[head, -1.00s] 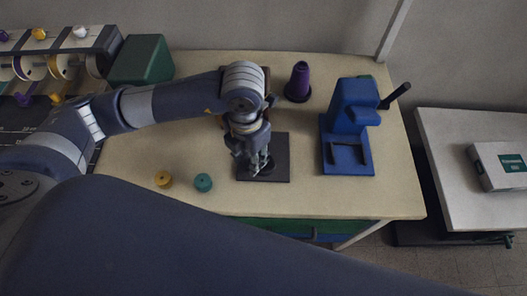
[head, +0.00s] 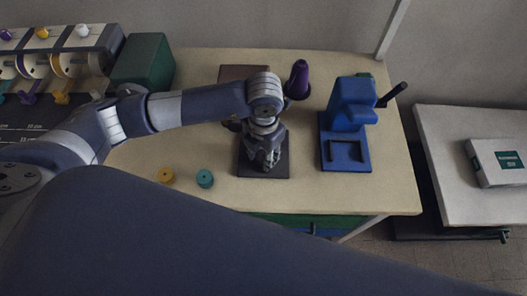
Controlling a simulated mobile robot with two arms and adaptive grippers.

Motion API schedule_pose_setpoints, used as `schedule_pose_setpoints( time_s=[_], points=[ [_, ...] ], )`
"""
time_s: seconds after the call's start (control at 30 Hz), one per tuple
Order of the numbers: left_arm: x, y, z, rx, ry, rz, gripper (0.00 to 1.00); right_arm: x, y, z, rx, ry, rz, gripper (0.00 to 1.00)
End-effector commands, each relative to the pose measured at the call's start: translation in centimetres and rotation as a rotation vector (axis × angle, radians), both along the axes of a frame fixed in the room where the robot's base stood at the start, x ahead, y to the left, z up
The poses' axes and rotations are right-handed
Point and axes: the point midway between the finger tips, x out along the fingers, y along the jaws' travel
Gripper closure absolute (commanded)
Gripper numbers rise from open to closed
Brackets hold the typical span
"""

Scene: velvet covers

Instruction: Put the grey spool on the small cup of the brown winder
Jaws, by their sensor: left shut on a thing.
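My left gripper (head: 267,163) points down over a dark plate (head: 280,173) in the middle of the table. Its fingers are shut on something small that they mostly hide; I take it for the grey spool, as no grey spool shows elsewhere. The brown winder (head: 233,73) is largely covered by my left arm; a brown top edge shows behind it, and the dark plate seems to be its base. Its small cup is hidden or too small to make out. I cannot tell whether the held thing touches the winder. My right gripper is not in view.
A blue winder (head: 352,105) with a black handle stands to the right. A purple cone (head: 299,80) stands behind. A green box (head: 142,62) stands at the back left.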

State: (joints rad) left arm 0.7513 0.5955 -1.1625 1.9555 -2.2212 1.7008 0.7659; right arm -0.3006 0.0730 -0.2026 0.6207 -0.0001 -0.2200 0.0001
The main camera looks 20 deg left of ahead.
Motion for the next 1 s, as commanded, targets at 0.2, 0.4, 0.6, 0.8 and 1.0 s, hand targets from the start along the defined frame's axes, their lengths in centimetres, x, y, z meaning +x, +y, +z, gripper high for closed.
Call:
schedule_pose_setpoints(
  time_s=[0.2, 0.4, 0.6, 0.8, 1.0],
  points=[
    [0.0, 0.0, -0.1, 0.0, 0.001, 0.0, 0.47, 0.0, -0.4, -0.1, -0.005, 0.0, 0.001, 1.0],
    [0.0, 0.0, -0.1, 0.0, 0.001, 0.0, 0.47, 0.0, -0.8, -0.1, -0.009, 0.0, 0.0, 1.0],
    [0.1, 0.0, 1.0, -0.001, -0.003, -0.001, 0.47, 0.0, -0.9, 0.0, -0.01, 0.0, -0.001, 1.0],
    [0.1, 0.0, 5.0, -0.002, -0.007, -0.003, 0.47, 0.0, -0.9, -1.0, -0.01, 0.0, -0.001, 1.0],
    [0.1, -0.1, 9.2, -0.001, -0.006, -0.002, 0.47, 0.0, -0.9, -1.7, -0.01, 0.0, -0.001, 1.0]
  ],
)
